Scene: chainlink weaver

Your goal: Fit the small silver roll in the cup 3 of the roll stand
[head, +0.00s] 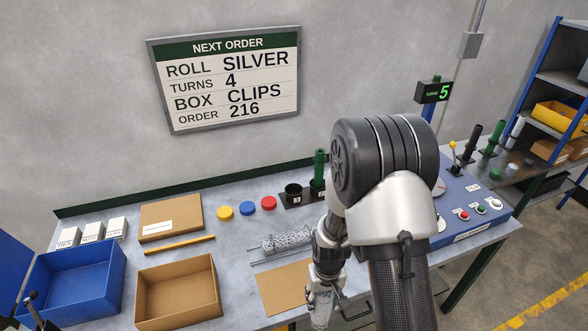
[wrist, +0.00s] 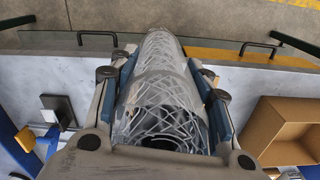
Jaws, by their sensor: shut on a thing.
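My gripper (head: 325,285) is low over the front of the bench, shut on the small silver roll (head: 321,314). In the wrist view my gripper's fingers (wrist: 165,80) press on both sides of this wire-mesh roll (wrist: 165,72), whose open end faces the camera. The roll stand (head: 293,198) is at the back of the bench, partly hidden by my arm. One dark cup (head: 293,188) at its left looks empty; its small label looks like a 3, but I cannot be sure. A green roll (head: 319,166) stands upright in the cup beside it.
A mesh piece (head: 286,241) lies mid-bench behind a brown sheet (head: 283,288). Blue, yellow and red (head: 269,203) caps stand left of the stand. An open cardboard box (head: 178,291) and blue bin (head: 75,282) are at left. A blue control panel (head: 470,207) is at right.

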